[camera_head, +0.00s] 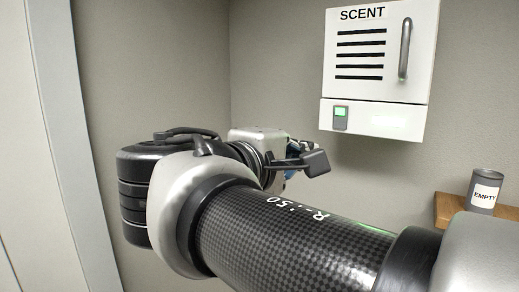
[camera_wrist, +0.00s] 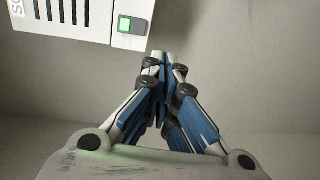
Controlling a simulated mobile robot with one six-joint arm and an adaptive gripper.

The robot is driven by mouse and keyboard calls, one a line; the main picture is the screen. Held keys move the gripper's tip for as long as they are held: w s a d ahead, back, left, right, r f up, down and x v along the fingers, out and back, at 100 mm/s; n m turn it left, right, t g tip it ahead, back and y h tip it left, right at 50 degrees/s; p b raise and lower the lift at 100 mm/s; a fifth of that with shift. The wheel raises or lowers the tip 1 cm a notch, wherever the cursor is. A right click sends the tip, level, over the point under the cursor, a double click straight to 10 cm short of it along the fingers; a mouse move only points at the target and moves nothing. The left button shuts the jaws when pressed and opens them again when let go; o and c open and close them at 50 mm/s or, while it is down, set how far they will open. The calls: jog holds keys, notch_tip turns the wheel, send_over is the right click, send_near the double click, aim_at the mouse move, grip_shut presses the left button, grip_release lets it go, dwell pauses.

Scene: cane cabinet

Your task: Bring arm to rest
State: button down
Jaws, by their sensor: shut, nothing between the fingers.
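My gripper (camera_wrist: 163,62) shows in the wrist view with its blue and grey fingers together at the tips. It is shut and holds nothing. In the head view my arm stretches across the lower middle and hides most of the gripper; only a small bluish part shows beside the wrist. In the wrist view the fingertips appear just below the green-lit switch of the white cabinet, apart from it as far as I can tell.
A white cabinet (camera_head: 375,104) marked SCENT, with slots, a handle (camera_head: 405,48) and a green-lit switch (camera_head: 340,118), hangs on the grey wall. A grey can (camera_head: 485,191) labelled EMPTY stands on a wooden shelf (camera_head: 449,208) at the right. Bare wall lies left of the cabinet.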

jog(key=s+d+f+m+g+y+b, duration=0.15)
jog(key=s+d+f, duration=0.25)
jog(key=f, duration=0.4)
jog(key=s+d+f+m+g+y+b, duration=0.1)
jog(key=s+d+f+g+b, duration=0.15)
jog(key=f, duration=0.55)
jog(key=s+d+f+m+g+y+b, duration=0.1)
jog(key=s+d+f+m+g, duration=0.2)
jog(key=f, duration=0.5)
jog(key=s+a+f+m+g+y+b, duration=0.1)
jog(key=s+f+m+y+b, duration=0.1)
jog(key=s+f, duration=0.4)
jog(key=s+a+f+m+y+b, duration=0.2)
jog(key=s+f, duration=0.4)
jog(key=f, duration=0.5)
jog(key=shift+f+m+g+y+b, duration=0.35)
jog(key=shift+m+y+b, duration=0.3)
jog(key=shift+y, duration=0.5)
jog(key=shift+s+r, duration=0.1)
